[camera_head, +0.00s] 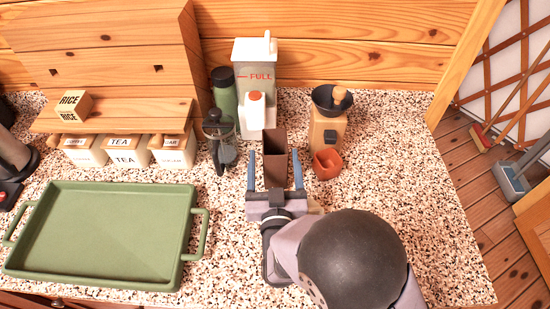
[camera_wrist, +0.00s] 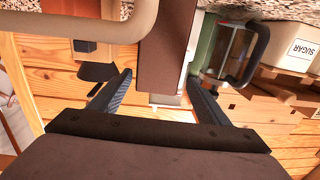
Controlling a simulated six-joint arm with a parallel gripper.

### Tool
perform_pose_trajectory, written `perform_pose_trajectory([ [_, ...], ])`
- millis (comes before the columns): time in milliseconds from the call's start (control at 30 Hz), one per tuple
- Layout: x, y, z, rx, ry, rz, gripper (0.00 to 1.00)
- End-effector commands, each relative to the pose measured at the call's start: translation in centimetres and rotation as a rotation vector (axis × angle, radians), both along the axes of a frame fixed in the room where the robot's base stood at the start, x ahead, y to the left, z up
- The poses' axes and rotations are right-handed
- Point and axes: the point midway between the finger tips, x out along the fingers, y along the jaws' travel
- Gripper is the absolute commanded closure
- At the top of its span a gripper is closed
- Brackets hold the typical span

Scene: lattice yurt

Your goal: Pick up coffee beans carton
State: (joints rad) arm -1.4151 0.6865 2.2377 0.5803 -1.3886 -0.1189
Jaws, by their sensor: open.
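The coffee beans carton seems to be the plain dark brown upright box (camera_head: 275,148) on the speckled counter; no lettering on it is readable. In the wrist view the brown box (camera_wrist: 166,50) stands between and beyond the two fingers. My gripper (camera_head: 273,158) is open, with one blue finger on each side of the box's near part. In the wrist view my gripper (camera_wrist: 158,82) shows gaps on both sides of the box, with no clear contact. The box's lower part is partly hidden by my gripper in the head view.
A white dispenser (camera_head: 253,75) stands close behind the box. A grinder (camera_head: 327,125) with a red cup (camera_head: 327,164) is close right. A dark device (camera_head: 218,140) and green bottle (camera_head: 224,97) are left. A green tray (camera_head: 100,235) fills the front left.

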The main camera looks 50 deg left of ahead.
Motion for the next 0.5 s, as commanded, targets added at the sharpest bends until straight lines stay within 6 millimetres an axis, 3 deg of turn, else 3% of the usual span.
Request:
perform_pose_trajectory([
  [500, 3.5, 3.3, -0.1, -0.001, 0.001, 0.000, 0.30],
])
